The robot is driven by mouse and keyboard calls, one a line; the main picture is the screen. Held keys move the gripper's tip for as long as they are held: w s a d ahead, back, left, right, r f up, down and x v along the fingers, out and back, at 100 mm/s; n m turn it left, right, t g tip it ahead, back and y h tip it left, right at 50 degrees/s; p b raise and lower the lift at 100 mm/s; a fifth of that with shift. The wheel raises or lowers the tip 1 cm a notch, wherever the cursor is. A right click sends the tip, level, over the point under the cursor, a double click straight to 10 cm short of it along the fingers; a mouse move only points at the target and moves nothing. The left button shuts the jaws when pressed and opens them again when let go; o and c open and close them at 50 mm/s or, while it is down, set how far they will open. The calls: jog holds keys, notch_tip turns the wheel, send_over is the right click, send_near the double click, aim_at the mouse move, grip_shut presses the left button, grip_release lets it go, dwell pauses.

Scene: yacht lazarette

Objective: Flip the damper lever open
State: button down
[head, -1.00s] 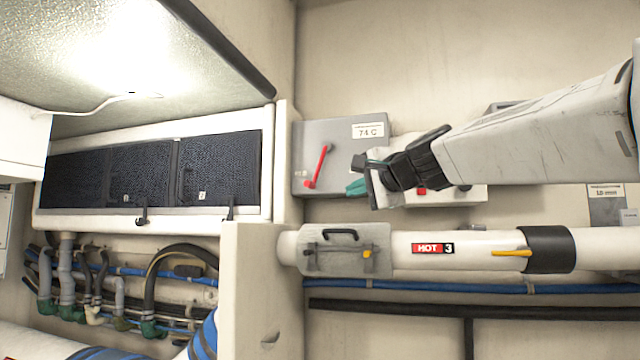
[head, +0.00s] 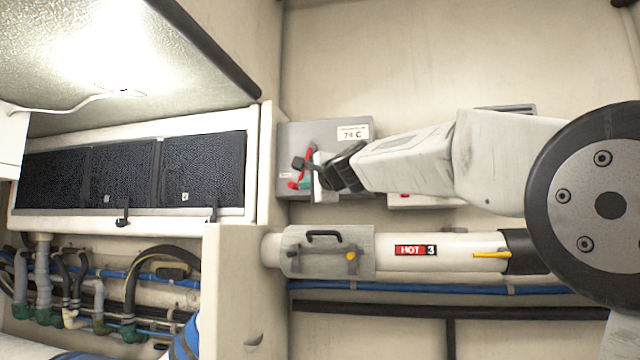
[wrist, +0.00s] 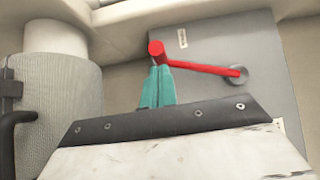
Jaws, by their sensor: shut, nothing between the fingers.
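A red lever (head: 309,154) is mounted on the face of a grey box (head: 290,133) labelled 74 C. In the head view my gripper (head: 305,184) is in front of the box and partly covers the lever. In the wrist view the red lever (wrist: 205,66) runs from a round grey pivot at right to a thick red knob at left. My teal fingertips (wrist: 157,86) are together and empty, just below the knob. I cannot tell whether they touch it. No word on the lever marks it as the damper.
Below the box runs a white pipe (head: 455,250) with a HOT 3 label, a yellow handle (head: 491,255) and a grey clamp-on cover (head: 300,262) with a black handle. A white partition (head: 232,300) stands at left. Dark mesh panels (head: 203,168) are further left.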

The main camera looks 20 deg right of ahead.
aim_at(293, 183)
jog(key=shift+w+a, duration=0.15)
jog(key=shift+a, duration=0.1)
jog(key=shift+w+a+r, duration=0.1)
jog(key=shift+w+a, duration=0.35)
jog(key=shift+a, duration=0.25)
jog(key=shift+w+a+r, duration=0.1)
jog(key=shift+w+a, duration=0.3)
jog(key=shift+a, duration=0.25)
jog(key=shift+f, duration=0.1)
